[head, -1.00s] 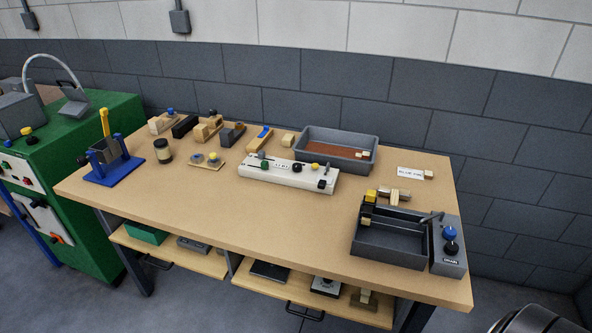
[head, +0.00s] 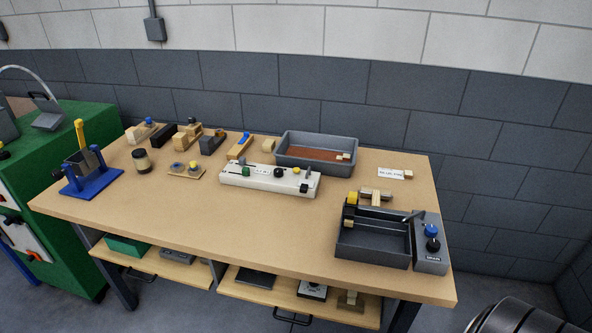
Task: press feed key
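No key in view can be read as the feed key. A long cream control box (head: 270,179) lies in the middle of the workbench, with a green knob (head: 246,171), a black knob (head: 278,173) and a small label on top. A grey box (head: 430,244) at the right front carries a blue knob (head: 431,230), a black knob (head: 433,245) and a small label too small to read. Neither of my grippers is in view, and nothing touches these controls.
The wooden workbench (head: 250,225) has a clear front strip. A dark open tray (head: 372,247) adjoins the grey box. A grey bin (head: 316,152), a blue clamp stand (head: 92,179), a jar (head: 142,160) and wooden blocks stand around. A green machine (head: 65,150) is at left.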

